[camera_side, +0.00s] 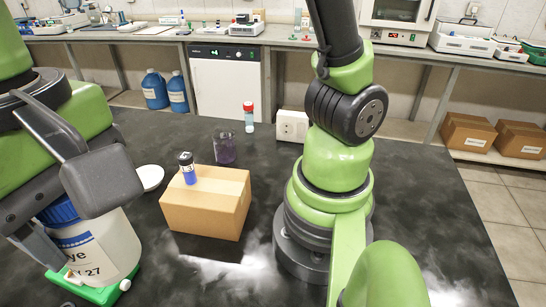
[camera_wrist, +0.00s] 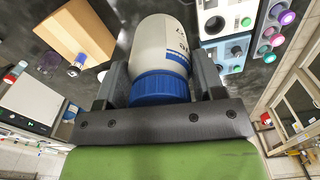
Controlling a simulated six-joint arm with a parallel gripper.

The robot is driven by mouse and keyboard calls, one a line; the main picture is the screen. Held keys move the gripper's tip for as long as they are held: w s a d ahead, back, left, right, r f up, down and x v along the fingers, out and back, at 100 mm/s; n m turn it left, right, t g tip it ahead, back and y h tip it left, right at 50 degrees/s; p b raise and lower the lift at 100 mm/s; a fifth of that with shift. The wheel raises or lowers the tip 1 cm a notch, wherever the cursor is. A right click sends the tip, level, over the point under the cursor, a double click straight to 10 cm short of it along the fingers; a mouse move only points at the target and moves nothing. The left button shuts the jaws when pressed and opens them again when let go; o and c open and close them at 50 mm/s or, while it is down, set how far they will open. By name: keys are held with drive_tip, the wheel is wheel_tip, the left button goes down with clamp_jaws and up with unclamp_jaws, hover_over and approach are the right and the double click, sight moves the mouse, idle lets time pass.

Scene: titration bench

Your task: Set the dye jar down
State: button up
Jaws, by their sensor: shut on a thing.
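The dye jar (camera_side: 100,245) is white with a blue cap and a printed label, at the lower left of the side view. It looks upright or nearly so. My gripper (camera_side: 64,212) is shut on the jar near its cap, with one finger on each side. The wrist view also shows the jar (camera_wrist: 165,45), its blue cap (camera_wrist: 160,88) between the fingers of my gripper (camera_wrist: 162,82).
A dark-filled beaker (camera_side: 224,148), a red-capped tube (camera_side: 249,117) and a white dish (camera_side: 150,177) stand behind. Dark tabletop is free in front of the box.

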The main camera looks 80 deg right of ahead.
drive_tip(key=shift+r, duration=0.85)
drive_tip(key=w+d+m, duration=0.4)
drive_tip(key=d, duration=0.7)
drive_tip(key=w+d+m, duration=0.4)
drive_tip(key=d, duration=0.7)
drive_tip(key=s+d+m, duration=0.4)
drive_tip(key=s+d, duration=0.3)
drive_tip(key=d, duration=0.4)
drive_tip(key=s+d+m, duration=0.5)
drive_tip(key=s+d, duration=0.2)
drive_tip(key=d, duration=0.4)
drive_tip(key=shift+f, duration=10.5)
drive_tip(key=shift+f, duration=0.1)
